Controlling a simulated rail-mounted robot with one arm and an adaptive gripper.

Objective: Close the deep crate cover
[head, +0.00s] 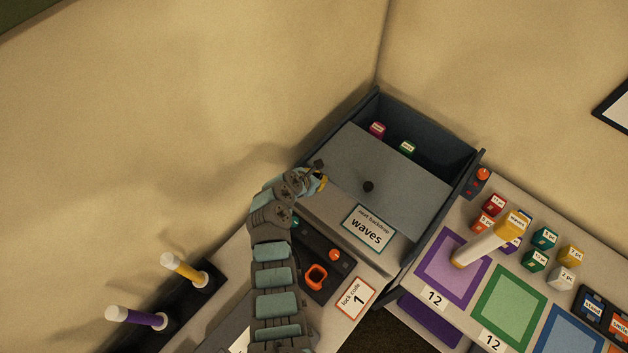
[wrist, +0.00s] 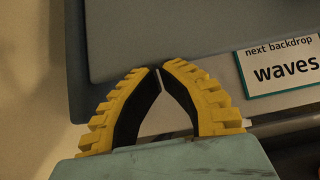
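The deep crate (head: 452,150) is a dark blue-grey box in the corner, in the head view. The back part is open and shows a magenta block (head: 377,129) and a green block (head: 407,147) inside. My gripper (head: 322,180) is at the left end of the cover, left of the knob. In the wrist view its yellow fingers (wrist: 159,68) meet at the tips with nothing seen between them, over the cover's grey edge (wrist: 200,35). Contact cannot be told.
A "waves" sign (head: 369,229) stands in front of the crate. A dark control box (head: 325,262) with orange parts is nearer. Right are a red-button box (head: 481,178), several small blocks, a yellow-and-white stick (head: 485,245) and coloured mats. Two capped sticks stand at lower left.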

